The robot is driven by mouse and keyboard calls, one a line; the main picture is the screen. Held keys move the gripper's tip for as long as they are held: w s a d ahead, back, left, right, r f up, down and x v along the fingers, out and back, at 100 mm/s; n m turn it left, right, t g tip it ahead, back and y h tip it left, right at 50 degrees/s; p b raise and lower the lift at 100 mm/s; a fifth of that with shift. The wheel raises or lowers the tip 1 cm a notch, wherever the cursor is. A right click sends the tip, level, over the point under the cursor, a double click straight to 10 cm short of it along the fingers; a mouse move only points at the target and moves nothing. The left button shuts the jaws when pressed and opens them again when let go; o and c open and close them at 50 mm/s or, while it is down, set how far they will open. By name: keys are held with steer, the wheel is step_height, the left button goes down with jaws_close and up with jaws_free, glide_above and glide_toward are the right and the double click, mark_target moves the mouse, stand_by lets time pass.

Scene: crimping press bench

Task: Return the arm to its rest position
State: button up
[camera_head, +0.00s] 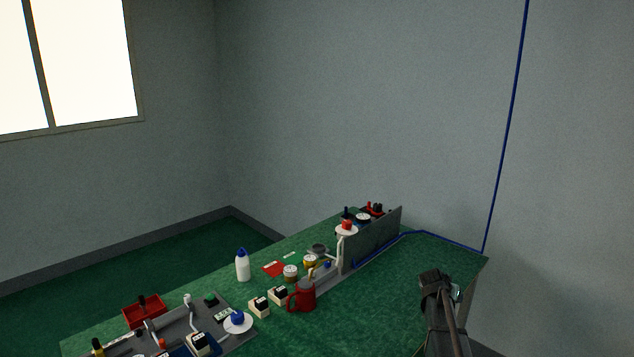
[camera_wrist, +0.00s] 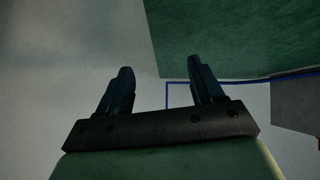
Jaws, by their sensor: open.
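My gripper (camera_wrist: 160,75) shows in the wrist view with its two dark fingers spread apart and nothing between them. In the head view a dark part of my arm (camera_head: 438,310) stands at the right end of the green bench (camera_head: 430,262), to the right of the bench's objects. The fingertips cannot be made out there. In the wrist view the green bench top (camera_wrist: 240,40) lies beyond the fingers at the upper right, and the gripper touches nothing that I can see.
A grey upright panel (camera_head: 372,240) stands on the bench, with a blue cable (camera_head: 450,243) running past it. A red mug (camera_head: 303,296), a white bottle with a blue cap (camera_head: 242,266) and a red bin (camera_head: 144,312) stand further left. The bench's right end is largely bare.

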steer(key=s+d+f+m+h, duration=0.1)
steer(key=s+d+f, duration=0.45)
steer(key=d, duration=0.35)
steer(key=s+a+f+n+g+y, duration=0.2)
steer(key=s+a+f, duration=0.6)
steer(key=f, duration=0.3)
steer(key=s+a+f+n+g+y, duration=0.1)
steer(key=s+a+f+g+y, duration=0.15)
steer(key=s+a+f, duration=0.75)
steer(key=s+a+f+n+g+y, duration=0.1)
steer(key=s+a+f+g, duration=0.2)
steer(key=s, duration=0.9)
steer(key=s+a+f+n+g+y, duration=0.1)
steer(key=s+a+f+n+g, duration=0.1)
steer(key=s+a+f, duration=0.3)
steer(key=s+a+f+n+g+y, duration=0.1)
steer(key=s+a+f+g, duration=0.3)
steer(key=s+a, duration=0.5)
steer(key=s+f+n, duration=0.1)
steer(key=s, duration=0.9)
steer(key=shift+o, duration=0.2)
steer(key=shift+y, duration=0.25)
